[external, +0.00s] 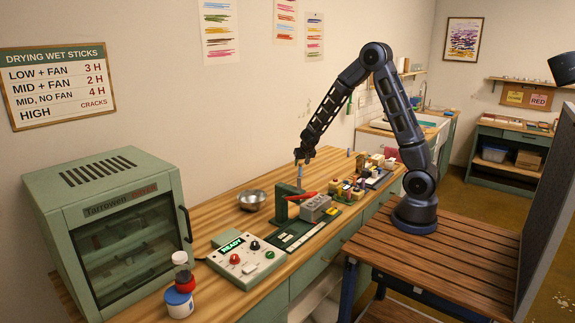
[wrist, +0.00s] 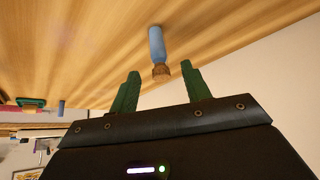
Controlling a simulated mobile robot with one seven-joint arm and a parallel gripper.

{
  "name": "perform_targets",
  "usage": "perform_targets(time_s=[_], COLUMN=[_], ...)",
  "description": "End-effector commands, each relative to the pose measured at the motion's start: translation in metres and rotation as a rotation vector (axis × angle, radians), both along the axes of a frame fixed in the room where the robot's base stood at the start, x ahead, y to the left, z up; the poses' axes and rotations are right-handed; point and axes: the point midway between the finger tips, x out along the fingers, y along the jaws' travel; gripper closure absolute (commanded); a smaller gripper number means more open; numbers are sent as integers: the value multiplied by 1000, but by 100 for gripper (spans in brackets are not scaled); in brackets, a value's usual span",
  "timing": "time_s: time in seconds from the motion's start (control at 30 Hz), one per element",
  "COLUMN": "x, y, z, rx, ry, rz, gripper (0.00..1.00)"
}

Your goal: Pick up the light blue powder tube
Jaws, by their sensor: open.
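The light blue powder tube (wrist: 156,43) with a brown cork end (wrist: 161,72) shows in the wrist view, standing on the wooden bench with its cork towards my gripper. My gripper (wrist: 160,67) is open, with its two green fingers apart and nothing between them. The tube lies just beyond the fingertips, roughly in line with the gap.
The green press (external: 281,206) and a grey block (external: 314,208) stand close in front. A metal bowl (external: 252,200) is to the left, with the control box (external: 246,262) and drying cabinet (external: 110,235) farther left. Small coloured items (external: 352,188) crowd the right. The wall is close behind.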

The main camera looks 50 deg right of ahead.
Motion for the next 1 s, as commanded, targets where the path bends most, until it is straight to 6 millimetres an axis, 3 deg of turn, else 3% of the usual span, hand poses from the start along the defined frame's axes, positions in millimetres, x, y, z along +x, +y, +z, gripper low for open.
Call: perform_targets(time_s=[0.5,0.8,0.83,1.0], x=[25,27,27,27], y=[-17,-18,-18,-17], z=[-39,-42,-42,-42], rx=[0,-1,-1,-1], ry=[1,0,0,0], rz=[-1,-1,-1,-1], gripper=[52,52,54,88])
